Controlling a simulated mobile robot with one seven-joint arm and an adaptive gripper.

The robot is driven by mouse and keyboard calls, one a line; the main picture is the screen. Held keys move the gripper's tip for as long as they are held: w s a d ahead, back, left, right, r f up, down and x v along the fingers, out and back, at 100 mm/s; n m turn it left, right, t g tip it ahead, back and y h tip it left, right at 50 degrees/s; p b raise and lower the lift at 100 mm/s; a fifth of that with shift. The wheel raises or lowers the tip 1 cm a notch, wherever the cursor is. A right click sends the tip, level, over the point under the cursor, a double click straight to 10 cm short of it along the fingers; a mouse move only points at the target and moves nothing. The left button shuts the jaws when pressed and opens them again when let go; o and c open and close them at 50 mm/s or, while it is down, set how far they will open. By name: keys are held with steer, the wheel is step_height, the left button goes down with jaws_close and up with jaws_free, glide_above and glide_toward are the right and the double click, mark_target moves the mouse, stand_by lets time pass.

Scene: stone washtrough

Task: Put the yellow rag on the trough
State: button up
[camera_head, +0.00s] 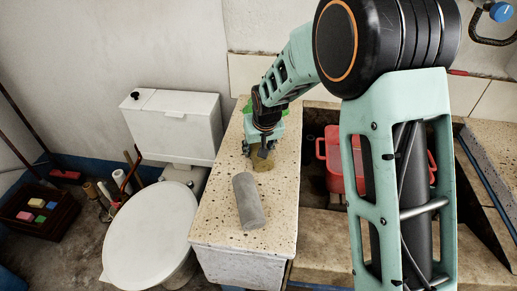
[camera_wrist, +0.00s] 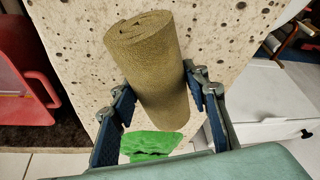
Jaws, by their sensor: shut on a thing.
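The yellow rag (camera_wrist: 148,60) is a rolled, olive-yellow cloth between the two blue-padded fingers of my gripper (camera_wrist: 166,92) in the wrist view. My gripper is shut on it around its middle. In the head view my gripper (camera_head: 262,150) points down over the pale speckled stone top of the trough (camera_head: 225,215), and a small part of the yellow rag (camera_head: 263,164) shows beneath it. The rest is hidden by the gripper. I cannot tell whether the rag touches the stone.
A grey roll (camera_head: 248,200) lies on the stone nearer the front edge. A green cloth (camera_wrist: 152,145) lies behind my gripper. A red basin (camera_head: 334,160) sits in the sunken part to the right. A white toilet (camera_head: 150,235) stands left. Bare stone surrounds the grey roll.

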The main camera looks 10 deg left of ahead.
steer(key=shift+f, duration=0.25)
steer(key=o, duration=1.3)
steer(key=shift+r, duration=0.1)
steer(key=shift+r, duration=0.15)
steer(key=shift+r, duration=0.25)
steer(key=v, duration=1.1)
steer(key=shift+s+d+r+p, duration=0.1)
steer(key=shift+s+r+p, duration=0.15)
steer(key=shift+p, duration=0.15)
